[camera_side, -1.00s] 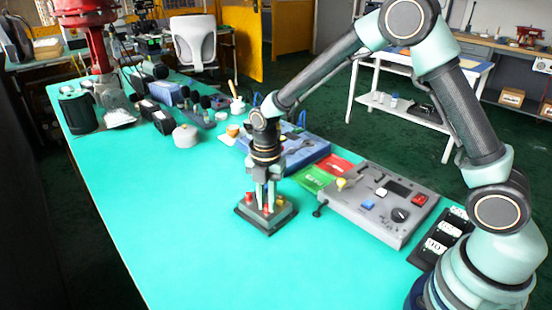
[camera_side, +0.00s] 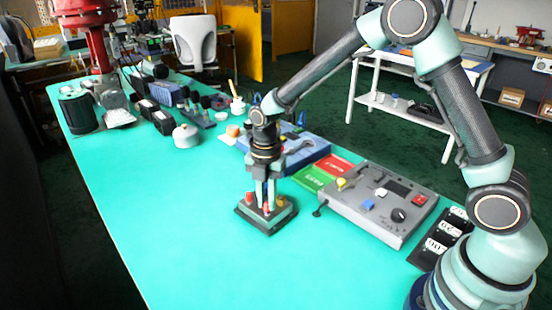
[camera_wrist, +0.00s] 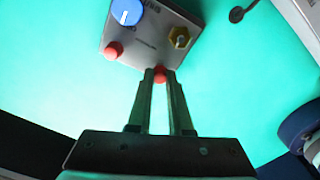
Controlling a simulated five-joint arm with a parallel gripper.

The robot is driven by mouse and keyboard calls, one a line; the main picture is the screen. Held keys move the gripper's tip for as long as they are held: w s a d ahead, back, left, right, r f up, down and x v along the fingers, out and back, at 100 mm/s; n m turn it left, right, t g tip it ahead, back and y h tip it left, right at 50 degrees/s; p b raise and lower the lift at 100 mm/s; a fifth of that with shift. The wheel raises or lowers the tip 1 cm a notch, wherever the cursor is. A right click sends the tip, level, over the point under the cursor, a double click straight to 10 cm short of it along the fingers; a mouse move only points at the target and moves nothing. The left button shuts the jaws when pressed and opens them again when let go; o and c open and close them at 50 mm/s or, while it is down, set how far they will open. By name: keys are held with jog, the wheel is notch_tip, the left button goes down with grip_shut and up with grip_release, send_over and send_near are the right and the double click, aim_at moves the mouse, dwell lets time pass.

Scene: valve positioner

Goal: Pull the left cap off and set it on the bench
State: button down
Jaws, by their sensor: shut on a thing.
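The valve positioner is a small grey box (camera_side: 268,226) on a dark base on the green bench. Two red caps sit at its near edge in the wrist view. One red cap (camera_wrist: 160,75) is between the fingertips of my gripper (camera_wrist: 160,72), which is shut on it. The other red cap (camera_wrist: 113,50) is apart from the fingers, to the left in that picture. A blue knob (camera_wrist: 126,12) and a brass hex fitting (camera_wrist: 180,38) are on the box's face. In the side view my gripper (camera_side: 265,205) points down over the box, and the fingers partly hide its top.
A grey control panel (camera_side: 380,205) stands right of the box, with red and green cards (camera_side: 320,175) beside it. Black and grey items line the far left bench. The bench (camera_side: 170,220) left and front is clear.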

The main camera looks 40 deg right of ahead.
jog(key=shift+r, duration=0.75)
dwell(0.7)
jog(key=shift+r, duration=2)
notch_tip(320, 180, up, 9)
jog(key=m, duration=0.1)
send_over(302, 204)
notch_tip(302, 204, down, 20)
jog(key=shift+d+r, duration=0.1)
jog(key=shift+r, duration=0.1)
jog(key=shift+f, duration=0.1)
jog(key=c, duration=0.8)
grip_release()
jog(key=shift+c, duration=0.2)
